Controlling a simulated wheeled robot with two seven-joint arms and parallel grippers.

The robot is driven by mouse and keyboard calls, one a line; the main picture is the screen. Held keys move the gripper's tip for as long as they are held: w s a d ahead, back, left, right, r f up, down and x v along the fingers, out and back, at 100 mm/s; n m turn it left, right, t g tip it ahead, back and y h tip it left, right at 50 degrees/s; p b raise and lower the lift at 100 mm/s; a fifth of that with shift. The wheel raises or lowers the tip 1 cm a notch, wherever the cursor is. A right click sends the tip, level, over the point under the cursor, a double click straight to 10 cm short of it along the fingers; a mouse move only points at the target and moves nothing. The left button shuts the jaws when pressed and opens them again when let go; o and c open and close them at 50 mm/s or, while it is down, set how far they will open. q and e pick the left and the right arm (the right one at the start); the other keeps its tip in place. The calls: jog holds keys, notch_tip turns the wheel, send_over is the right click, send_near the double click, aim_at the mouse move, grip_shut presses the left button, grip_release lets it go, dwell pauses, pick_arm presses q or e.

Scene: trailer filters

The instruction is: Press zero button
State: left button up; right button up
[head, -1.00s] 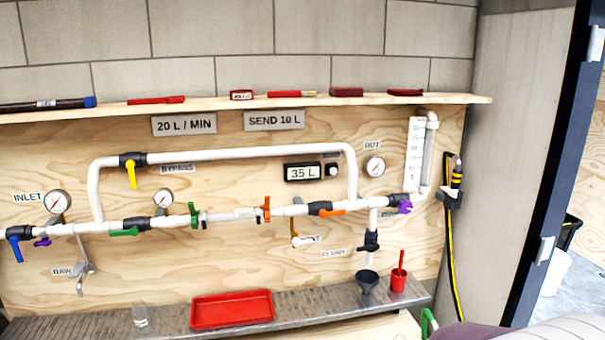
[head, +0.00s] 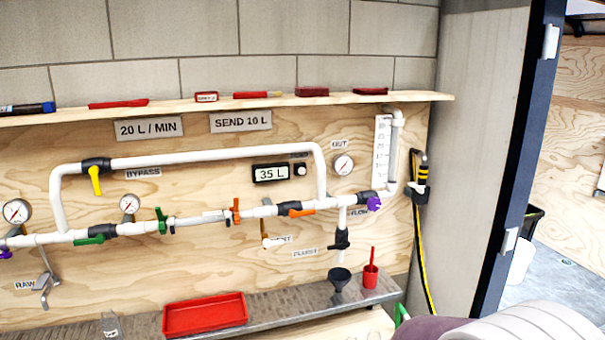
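The zero button (head: 301,170) looks like a small round light knob on a dark mount, just right of the digital meter (head: 271,174). The meter reads 35 L and sits on the plywood panel under the upper white pipe. A small dark label above the button is too small to read. Part of my own arm, white and mauve, shows at the bottom right, far from the button. Neither gripper shows in the head view, so their states are hidden.
White pipes (head: 215,160) with coloured valve handles and gauges (head: 343,165) cross the panel. A shelf (head: 420,97) with tools runs above. A metal ledge (head: 275,302) below holds a red tray (head: 205,315), a dark funnel (head: 339,279) and a red cup (head: 370,275). A dark door frame (head: 520,170) stands right.

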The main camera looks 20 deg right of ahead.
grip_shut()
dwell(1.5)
